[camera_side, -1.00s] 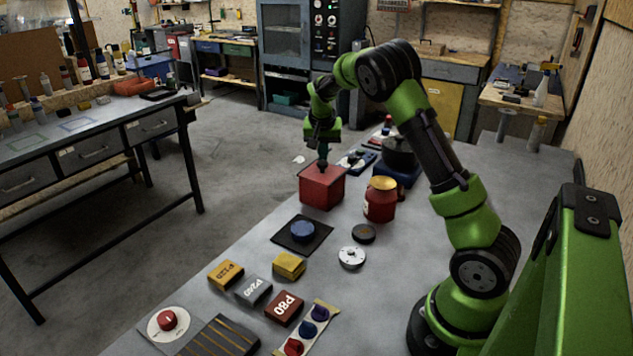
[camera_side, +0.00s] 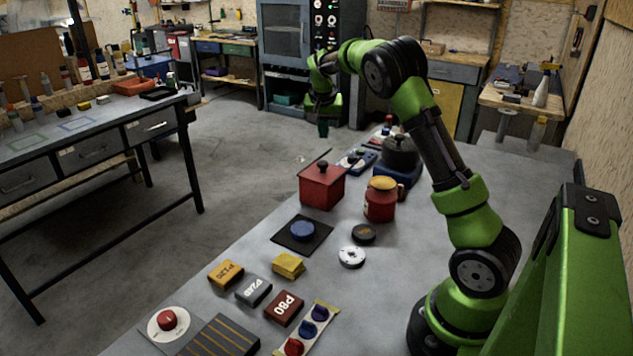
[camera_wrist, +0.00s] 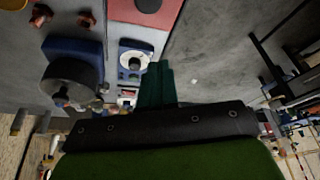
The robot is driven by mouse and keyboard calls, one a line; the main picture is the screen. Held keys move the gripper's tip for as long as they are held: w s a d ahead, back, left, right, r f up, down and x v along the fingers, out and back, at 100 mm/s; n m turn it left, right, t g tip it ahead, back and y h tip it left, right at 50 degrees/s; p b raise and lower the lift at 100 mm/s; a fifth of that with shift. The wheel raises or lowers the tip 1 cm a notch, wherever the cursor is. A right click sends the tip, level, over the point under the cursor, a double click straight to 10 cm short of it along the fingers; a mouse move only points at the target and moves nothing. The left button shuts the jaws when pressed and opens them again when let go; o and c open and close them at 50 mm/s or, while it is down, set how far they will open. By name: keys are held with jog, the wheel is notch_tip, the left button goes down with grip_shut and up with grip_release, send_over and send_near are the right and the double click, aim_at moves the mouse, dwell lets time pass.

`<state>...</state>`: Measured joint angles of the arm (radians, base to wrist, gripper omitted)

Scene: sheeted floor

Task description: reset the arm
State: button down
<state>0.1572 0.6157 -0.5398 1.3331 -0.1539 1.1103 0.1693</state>
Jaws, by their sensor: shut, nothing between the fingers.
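My gripper (camera_side: 323,130) is shut and empty in the side view. It hangs in the air above and behind the red box, apart from it. In the wrist view its dark green fingers (camera_wrist: 158,84) are together with nothing between them. The red box (camera_side: 321,188) stands on the grey bench, with a dark knob (camera_side: 323,166) on its lid. A thin dark edge or rod rises at the lid's back; I cannot tell which.
Near the box are a red jar with a yellow lid (camera_side: 381,200), a dark pot on a blue base (camera_side: 399,160) and a blue dial device (camera_side: 356,161). A blue disc on a black pad (camera_side: 302,231) and several sanding blocks (camera_side: 284,308) lie nearer. Air around my gripper is clear.

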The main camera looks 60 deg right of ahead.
jog(key=w+v, duration=0.1)
jog(key=v, duration=0.4)
jog(key=s+a+n+t+y, duration=0.1)
jog(key=s+a+n+y, duration=0.1)
jog(key=s+a, duration=0.5)
jog(key=s+a+r+n+t+y, duration=0.1)
jog(key=s+a+n+t+y, duration=0.1)
jog(key=s+a, duration=0.6)
jog(key=s+a+r+n+t+y, duration=0.1)
jog(key=s+a+n, duration=0.3)
jog(key=a, duration=1.2)
jog(key=s+t, duration=0.1)
jog(key=s, duration=0.3)
jog(key=shift+a+r+n+y, duration=0.2)
jog(key=shift+a+n+y, duration=0.1)
jog(key=shift+y, duration=0.1)
jog(key=shift+w, duration=0.1)
